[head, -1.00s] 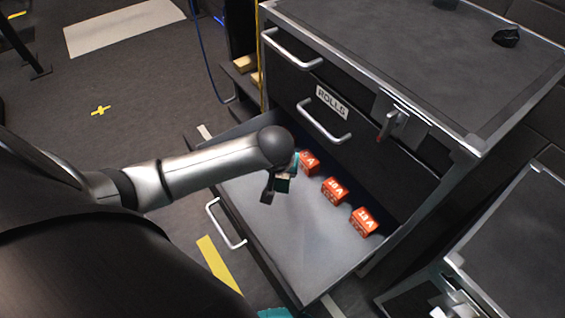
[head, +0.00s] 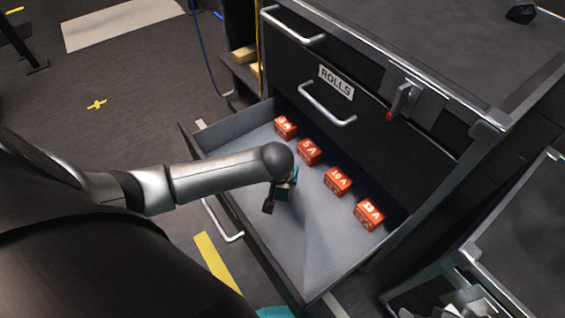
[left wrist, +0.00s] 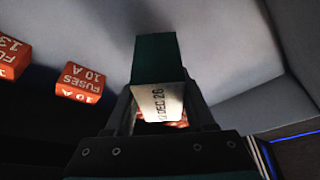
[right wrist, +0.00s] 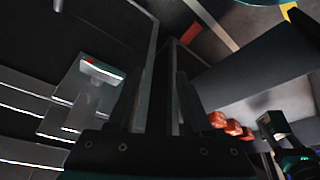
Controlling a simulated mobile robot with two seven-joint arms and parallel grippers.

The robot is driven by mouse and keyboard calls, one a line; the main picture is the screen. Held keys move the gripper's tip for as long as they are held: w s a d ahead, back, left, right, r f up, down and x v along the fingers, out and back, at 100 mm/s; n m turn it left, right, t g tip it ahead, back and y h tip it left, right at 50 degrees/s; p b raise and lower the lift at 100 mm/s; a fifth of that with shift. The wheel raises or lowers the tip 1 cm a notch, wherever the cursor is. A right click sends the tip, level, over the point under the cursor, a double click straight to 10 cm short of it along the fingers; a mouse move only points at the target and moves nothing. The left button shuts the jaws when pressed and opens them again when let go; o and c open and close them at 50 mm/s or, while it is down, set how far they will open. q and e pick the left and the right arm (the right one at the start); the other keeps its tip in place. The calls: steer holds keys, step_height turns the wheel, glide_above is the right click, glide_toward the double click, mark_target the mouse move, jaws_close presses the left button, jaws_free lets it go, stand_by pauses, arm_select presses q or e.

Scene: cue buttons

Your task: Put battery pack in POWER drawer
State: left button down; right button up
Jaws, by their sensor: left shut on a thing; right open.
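My left gripper (head: 280,192) is shut on the battery pack (head: 285,190), a dark green block. In the left wrist view the battery pack (left wrist: 157,62) shows a pale label end reading "DEC 26" between the fingers. The gripper holds it over the open drawer (head: 315,235); whether it touches the drawer floor I cannot tell. The open drawer's own label is not visible. My right gripper (right wrist: 160,95) is open and empty in the right wrist view, away from the pack.
Several red fuse boxes (head: 338,181) stand in a row along the drawer's back side. A shut drawer labelled ROLLS (head: 336,82) is above, with a red-tipped latch (head: 400,100) beside it. Another dark cabinet (head: 520,235) stands at right. The drawer's grey floor in front of the boxes is clear.

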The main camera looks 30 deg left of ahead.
arm_select(q)
steer(key=shift+f+b, duration=0.4)
steer(key=shift+f, duration=0.25)
step_height(320, 180, down, 2)
steer(key=shift+f+b, duration=0.15)
steer(key=shift+b, duration=0.55)
steer(key=shift+f, duration=0.1)
arm_select(e)
steer(key=shift+w+a+r+t+y, duration=0.15)
steer(key=shift+w+a+r+t, duration=0.15)
steer(key=shift+r, duration=0.2)
steer(key=shift+w+a+r+t+y, duration=0.1)
steer(key=shift+w+a+r+t, duration=0.15)
steer(key=shift+r, duration=0.2)
steer(key=shift+w+a+r+t+y, duration=0.2)
steer(key=shift+a+r+t, duration=0.15)
steer(key=shift+r, duration=0.15)
arm_select(q)
steer(key=shift+c, duration=1.2)
jaws_free()
steer(key=shift+f, duration=0.15)
